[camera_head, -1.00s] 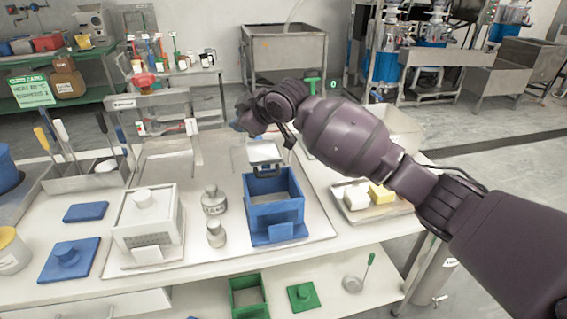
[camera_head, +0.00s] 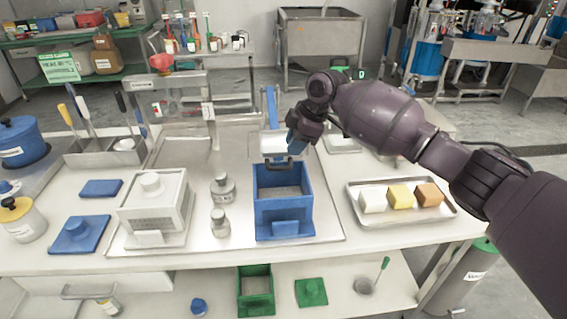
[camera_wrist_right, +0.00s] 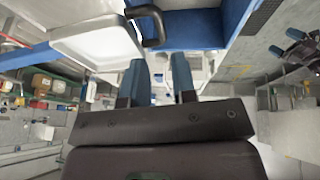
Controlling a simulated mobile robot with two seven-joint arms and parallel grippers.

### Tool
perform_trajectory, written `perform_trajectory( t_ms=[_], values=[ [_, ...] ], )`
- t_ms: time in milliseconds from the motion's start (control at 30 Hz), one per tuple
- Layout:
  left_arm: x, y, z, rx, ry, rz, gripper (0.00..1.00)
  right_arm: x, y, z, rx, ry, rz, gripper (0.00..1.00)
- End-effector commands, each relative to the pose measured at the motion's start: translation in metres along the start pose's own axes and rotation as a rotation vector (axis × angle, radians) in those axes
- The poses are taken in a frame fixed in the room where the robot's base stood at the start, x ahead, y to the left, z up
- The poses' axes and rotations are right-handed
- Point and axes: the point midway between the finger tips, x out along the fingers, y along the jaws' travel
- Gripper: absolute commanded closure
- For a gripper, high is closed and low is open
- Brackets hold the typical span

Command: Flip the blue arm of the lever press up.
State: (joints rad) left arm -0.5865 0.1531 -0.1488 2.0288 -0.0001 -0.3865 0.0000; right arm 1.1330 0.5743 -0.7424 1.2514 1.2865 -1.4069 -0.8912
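The lever press has a blue box body (camera_head: 284,215) at the front of the metal tray, open at the top. Its blue arm (camera_head: 271,106) stands nearly upright behind the box, with a white plate (camera_head: 264,146) and a black handle (camera_head: 279,163) between. My right gripper (camera_head: 297,143) is just right of the blue arm, above the back of the box. In the right wrist view its two blue fingertips (camera_wrist_right: 158,78) are apart with nothing between them. The black handle (camera_wrist_right: 148,24) and white plate (camera_wrist_right: 98,42) lie just beyond. My left gripper is not in view.
A white box (camera_head: 155,208) and small weights (camera_head: 222,189) stand left of the press. A tray (camera_head: 357,206) with white, yellow and brown blocks lies to the right. Blue lids (camera_head: 79,235) and a utensil holder (camera_head: 100,155) are at the left. The tray's back left is bare.

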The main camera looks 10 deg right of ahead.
Motion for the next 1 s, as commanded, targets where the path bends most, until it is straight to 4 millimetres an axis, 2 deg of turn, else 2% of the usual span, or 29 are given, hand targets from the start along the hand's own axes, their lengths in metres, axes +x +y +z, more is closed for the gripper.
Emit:
perform_trajectory(
  t_ms=[33, 200, 400, 600, 867, 1000],
  values=[
    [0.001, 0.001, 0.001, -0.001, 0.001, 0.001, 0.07, 0.012, -0.001, 0.000, 0.001, 0.001, -0.003, 0.75],
    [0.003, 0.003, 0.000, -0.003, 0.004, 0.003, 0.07, 0.041, -0.001, 0.000, 0.002, 0.001, -0.004, 0.75],
    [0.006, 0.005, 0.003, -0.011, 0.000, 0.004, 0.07, 0.065, 0.000, 0.000, 0.001, 0.001, -0.001, 0.75],
    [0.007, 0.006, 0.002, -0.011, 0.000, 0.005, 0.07, 0.074, 0.000, -0.001, 0.000, 0.000, 0.002, 0.75],
    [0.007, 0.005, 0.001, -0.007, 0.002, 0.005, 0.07, 0.074, 0.000, -0.001, 0.000, 0.001, 0.002, 0.75],
    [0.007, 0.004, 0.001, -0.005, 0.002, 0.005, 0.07, 0.074, 0.000, -0.001, 0.001, 0.001, 0.002, 0.93]
  ],
)
